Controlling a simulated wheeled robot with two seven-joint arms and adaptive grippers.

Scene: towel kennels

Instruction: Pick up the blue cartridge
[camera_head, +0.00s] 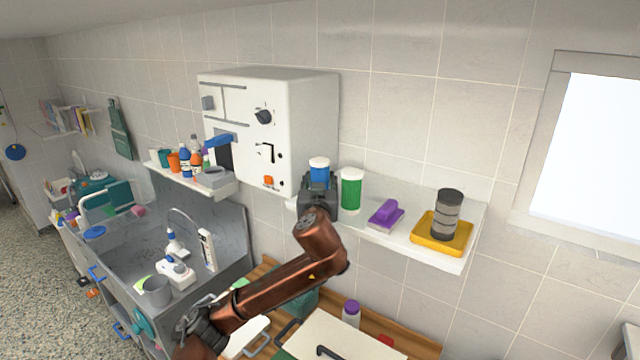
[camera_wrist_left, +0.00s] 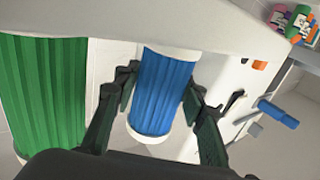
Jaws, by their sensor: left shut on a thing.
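The blue cartridge (camera_head: 319,174) is a ribbed blue cylinder with white ends. In the head view it stands upright at the left end of the right-hand wall shelf, its lower part hidden by my left gripper (camera_head: 318,200). In the left wrist view the blue cartridge (camera_wrist_left: 163,90) sits between the two dark fingers of my left gripper (camera_wrist_left: 160,100), which is shut on it. I cannot tell whether its base touches the shelf. My right gripper is not in view.
A green cartridge (camera_head: 350,190) stands close to the right of the blue one. Further right on the shelf (camera_head: 452,263) are a purple block (camera_head: 385,214) and a grey ribbed cylinder (camera_head: 447,214) in a yellow tray (camera_head: 430,244). A white wall cabinet (camera_head: 310,120) rises just left.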

